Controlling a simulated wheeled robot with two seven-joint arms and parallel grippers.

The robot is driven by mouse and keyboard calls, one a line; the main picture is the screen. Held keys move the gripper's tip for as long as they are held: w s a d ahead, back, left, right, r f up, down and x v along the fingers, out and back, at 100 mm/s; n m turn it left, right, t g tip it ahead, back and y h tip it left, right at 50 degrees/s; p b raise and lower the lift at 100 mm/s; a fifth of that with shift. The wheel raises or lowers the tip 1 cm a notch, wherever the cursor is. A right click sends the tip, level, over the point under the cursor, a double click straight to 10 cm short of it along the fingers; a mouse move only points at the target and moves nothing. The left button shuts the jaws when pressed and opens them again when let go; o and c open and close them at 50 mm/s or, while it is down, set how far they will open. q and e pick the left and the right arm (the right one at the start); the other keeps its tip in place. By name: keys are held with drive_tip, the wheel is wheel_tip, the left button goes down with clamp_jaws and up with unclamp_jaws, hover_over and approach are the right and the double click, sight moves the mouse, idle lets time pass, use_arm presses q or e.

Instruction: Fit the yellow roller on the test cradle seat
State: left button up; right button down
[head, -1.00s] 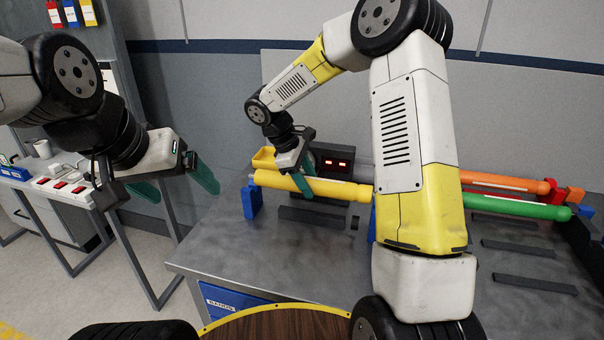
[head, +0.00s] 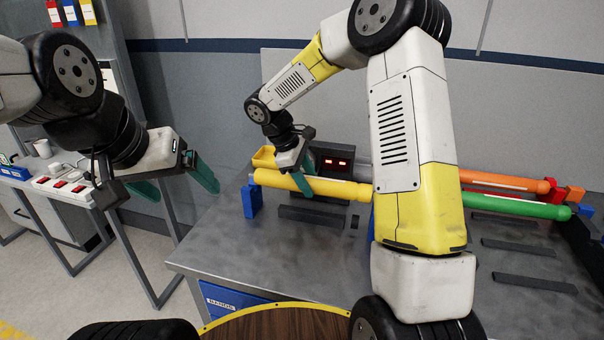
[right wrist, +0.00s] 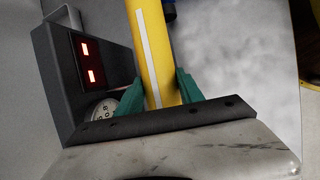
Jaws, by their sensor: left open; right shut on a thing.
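The yellow roller (head: 335,188) lies lengthwise across the left part of the metal bench, at the height of the blue cradle supports. Its left end is at the top of the left blue support (head: 251,201); I cannot tell whether it rests in it. The right blue support (head: 372,224) is mostly hidden behind my right arm. My right gripper (head: 302,180) is shut on the roller near its middle. In the right wrist view the roller (right wrist: 155,50) runs between the green fingers (right wrist: 157,95). My left gripper (head: 178,182) is open and empty, left of the bench.
A dark box with red displays (head: 336,161) stands just behind the roller. An orange roller (head: 505,182) and a green roller (head: 515,207) lie at the right. A side table (head: 62,187) with red switches stands left.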

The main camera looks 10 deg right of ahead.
drive_tip(key=shift+f, duration=0.1)
drive_tip(key=shift+f, duration=2.1)
drive_tip(key=c, duration=0.7)
unclamp_jaws()
drive_tip(key=shift+o, duration=0.4)
drive_tip(key=o, duration=0.4)
drive_tip(key=shift+c, duration=0.2)
